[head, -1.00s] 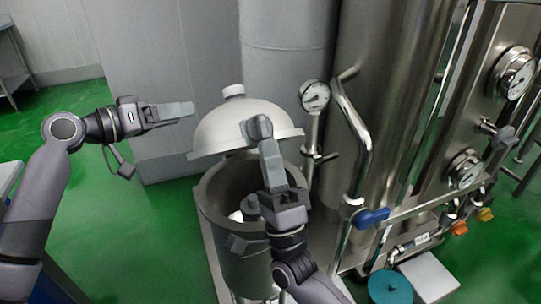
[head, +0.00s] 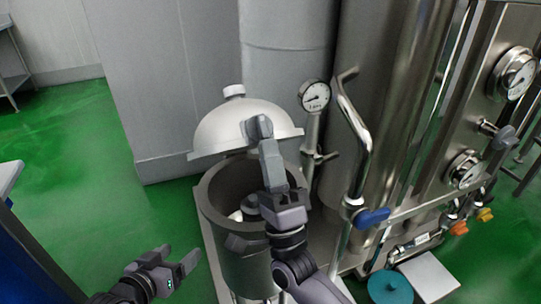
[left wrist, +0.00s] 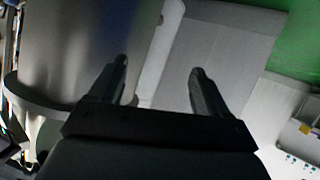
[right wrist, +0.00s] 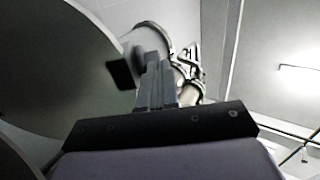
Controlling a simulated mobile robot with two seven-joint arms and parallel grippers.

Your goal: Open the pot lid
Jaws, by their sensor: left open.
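The silver pot (head: 232,262) stands with its mouth open. Its pale domed lid (head: 225,125), with a small knob on top, is raised above and behind the mouth. My right gripper (head: 262,142) is in front of the lid, above the pot's near right rim. In the right wrist view its fingers (right wrist: 162,82) lie close together, shut. A large curved grey surface fills the left of that view. I cannot tell whether anything is between the fingers. My left gripper (head: 190,255) is open and empty, low and to the left of the pot; its fingers also show in the left wrist view (left wrist: 158,80).
A steel tank with pipes, a pressure gauge (head: 314,96) and a blue valve handle (head: 372,217) stands close on the right. A teal disc (head: 390,287) lies at lower right. Green floor (head: 90,190) is clear on the left.

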